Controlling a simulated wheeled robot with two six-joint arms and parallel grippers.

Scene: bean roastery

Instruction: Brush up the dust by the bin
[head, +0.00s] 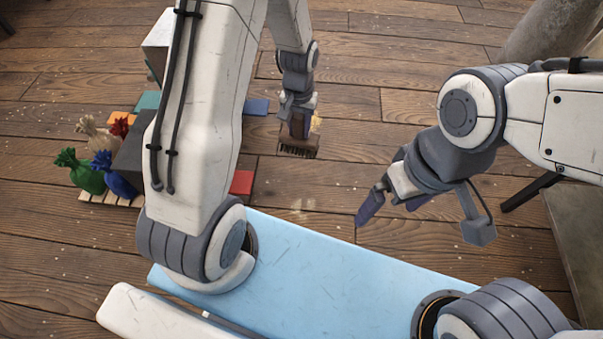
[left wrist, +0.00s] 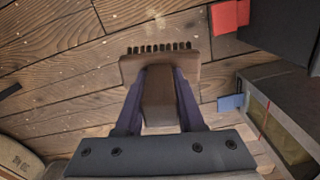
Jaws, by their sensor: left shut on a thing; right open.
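My left gripper (head: 300,112) is shut on the handle of a brown brush (head: 296,143), bristles toward the floor. The left wrist view shows the brush block (left wrist: 131,67) between the fingers, with dark bristles along its far edge. I cannot tell whether the bristles touch the floor. A pale dust patch (head: 302,207) lies on the planks nearer my base than the brush; it also shows beyond the bristles in the left wrist view (left wrist: 158,19). A dark box (head: 130,160), perhaps the bin, is partly hidden behind my left arm. My right gripper (head: 392,203) is open and empty.
Green (head: 84,173) and blue (head: 115,178) sacks stand with others at the left on a pallet (head: 97,197). A red piece (head: 241,183) and a blue piece (head: 257,106) lie near the brush. Specks dot the floor. Planks between the brush and my right gripper are clear.

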